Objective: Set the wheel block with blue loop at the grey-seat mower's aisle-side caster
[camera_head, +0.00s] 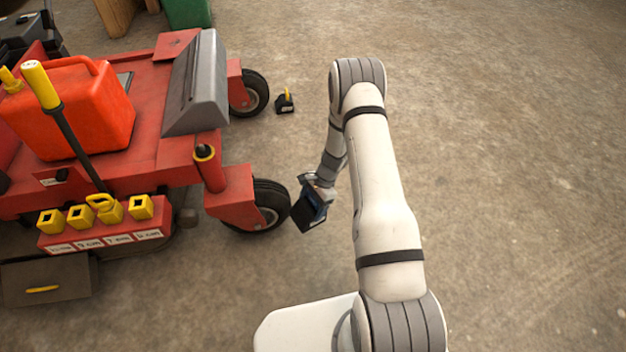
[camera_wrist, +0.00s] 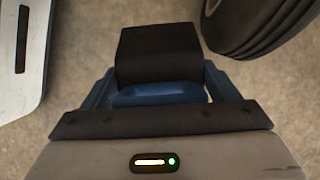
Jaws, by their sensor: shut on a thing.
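My gripper (camera_head: 320,192) is shut on a black wheel block with a blue loop (camera_head: 308,214). In the wrist view the block (camera_wrist: 158,52) shows black, with its blue loop (camera_wrist: 158,94) between the jaws (camera_wrist: 158,96). The block is beside the near front caster (camera_head: 271,208) of the red mower (camera_head: 150,165), a little to its right. The caster's black tyre (camera_wrist: 262,22) shows at the upper right of the wrist view. I cannot tell whether the block touches the floor. The mower's seat is not clearly in view.
A black block with a yellow loop (camera_head: 285,101) lies on the floor by the mower's far caster (camera_head: 250,93). A red fuel can (camera_head: 75,110) and a yellow-topped lever (camera_head: 50,100) are on the mower. The concrete floor (camera_head: 510,150) to the right is clear.

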